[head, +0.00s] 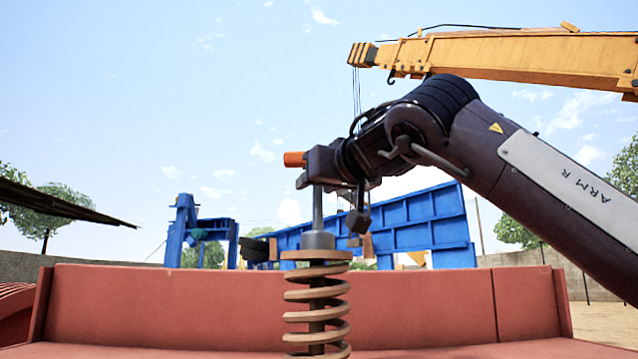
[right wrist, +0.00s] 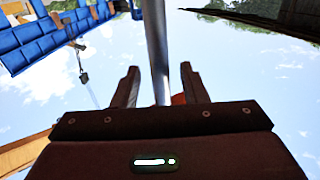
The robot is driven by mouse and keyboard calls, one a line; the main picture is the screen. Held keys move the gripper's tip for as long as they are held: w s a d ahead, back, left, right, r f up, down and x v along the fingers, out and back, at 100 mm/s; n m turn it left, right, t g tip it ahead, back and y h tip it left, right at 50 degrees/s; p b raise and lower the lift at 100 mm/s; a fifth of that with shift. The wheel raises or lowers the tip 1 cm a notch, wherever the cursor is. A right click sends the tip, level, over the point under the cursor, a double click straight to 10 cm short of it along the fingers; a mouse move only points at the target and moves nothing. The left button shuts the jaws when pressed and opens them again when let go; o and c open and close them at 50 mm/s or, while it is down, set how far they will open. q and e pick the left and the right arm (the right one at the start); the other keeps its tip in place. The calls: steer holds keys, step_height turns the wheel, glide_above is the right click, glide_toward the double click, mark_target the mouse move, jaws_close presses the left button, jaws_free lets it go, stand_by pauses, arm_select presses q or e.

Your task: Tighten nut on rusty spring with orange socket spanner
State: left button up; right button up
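The rusty coil spring (head: 317,297) stands upright at the front centre of the head view, with a flat rusty plate on top. The orange socket spanner has an orange handle end (head: 294,159) sticking out left of my right gripper (head: 315,165). Its grey shaft (head: 317,208) runs straight down to a wide grey socket at the plate. The socket hides the nut. In the right wrist view, the shaft (right wrist: 157,50) passes between the two fingers (right wrist: 158,85). A bit of orange shows by the right-hand finger, and my right gripper appears shut on the handle. My left gripper is out of view.
A red metal wall (head: 180,305) runs behind the spring. Blue steel frames (head: 400,228) stand farther back, and a yellow crane boom (head: 520,55) reaches across the upper right. The air left of the spring is clear.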

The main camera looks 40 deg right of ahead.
steer(key=shift+f, duration=0.1)
steer(key=shift+s+a+b, duration=0.1)
steer(key=shift+s+b, duration=0.2)
steer(key=shift+s, duration=0.05)
steer(key=b+v, duration=0.2)
steer(key=v, duration=0.5)
